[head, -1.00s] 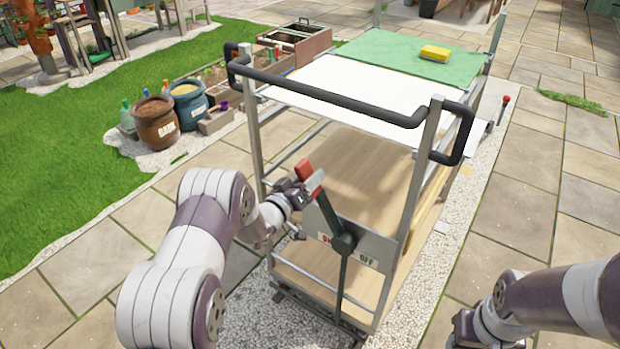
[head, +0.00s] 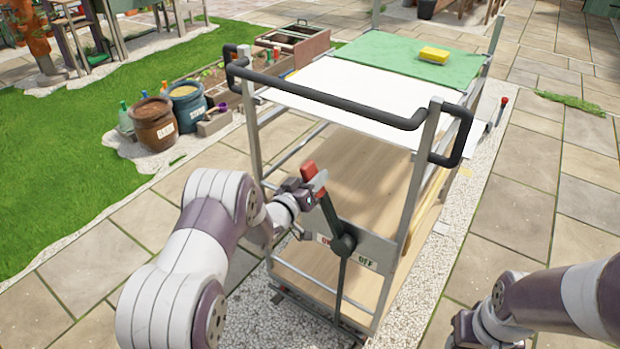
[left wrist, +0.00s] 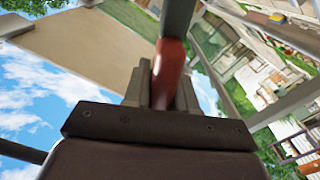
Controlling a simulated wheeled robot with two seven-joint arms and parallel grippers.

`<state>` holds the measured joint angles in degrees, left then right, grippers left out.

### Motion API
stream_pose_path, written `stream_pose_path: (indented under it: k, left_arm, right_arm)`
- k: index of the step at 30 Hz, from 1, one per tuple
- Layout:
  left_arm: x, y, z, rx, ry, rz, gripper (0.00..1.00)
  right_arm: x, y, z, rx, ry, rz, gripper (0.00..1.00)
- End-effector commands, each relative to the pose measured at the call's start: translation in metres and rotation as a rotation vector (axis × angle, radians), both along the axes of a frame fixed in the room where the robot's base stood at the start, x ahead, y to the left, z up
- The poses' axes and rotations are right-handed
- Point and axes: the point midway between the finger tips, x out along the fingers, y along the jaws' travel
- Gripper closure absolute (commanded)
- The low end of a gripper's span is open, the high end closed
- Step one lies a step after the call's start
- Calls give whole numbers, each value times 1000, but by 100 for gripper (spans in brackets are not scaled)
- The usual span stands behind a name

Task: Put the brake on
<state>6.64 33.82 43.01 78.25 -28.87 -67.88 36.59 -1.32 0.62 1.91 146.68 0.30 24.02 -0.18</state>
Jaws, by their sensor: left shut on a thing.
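The brake lever (head: 331,218) is a dark bar with a red grip (head: 309,171) on the near end of the cart (head: 400,250). It pivots at a plate (head: 376,250) marked ON at the left and OFF at the right. The lever leans up and to the left, over the ON side. My left gripper (head: 312,187) is shut on the lever at its red grip. In the left wrist view the red grip (left wrist: 170,72) stands between the fingers. My right gripper (head: 470,328) is low at the right, away from the cart; its jaws are not clear.
A black handlebar (head: 330,98) runs above the lever on the cart. The cart's top holds a white sheet, a green mat (head: 400,54) and a yellow sponge (head: 434,54). Pots (head: 155,124) stand at the left by the grass. Paving at the right is free.

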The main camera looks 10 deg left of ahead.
Motion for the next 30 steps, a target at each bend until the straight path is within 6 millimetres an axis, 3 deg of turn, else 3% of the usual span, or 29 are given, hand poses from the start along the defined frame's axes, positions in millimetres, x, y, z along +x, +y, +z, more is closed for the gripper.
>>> stream_pose_path:
  k: [13,21,30]
  left_arm:
    - [-29,-79,19,357,-131,-5,100]
    - [-47,-130,13,588,-214,-5,100]
    - [-62,-171,-1,787,-286,-4,100]
  right_arm:
    - [0,0,-5,0,0,0,53]
    - [0,0,-22,0,0,0,53]
    - [0,0,-39,0,0,0,53]
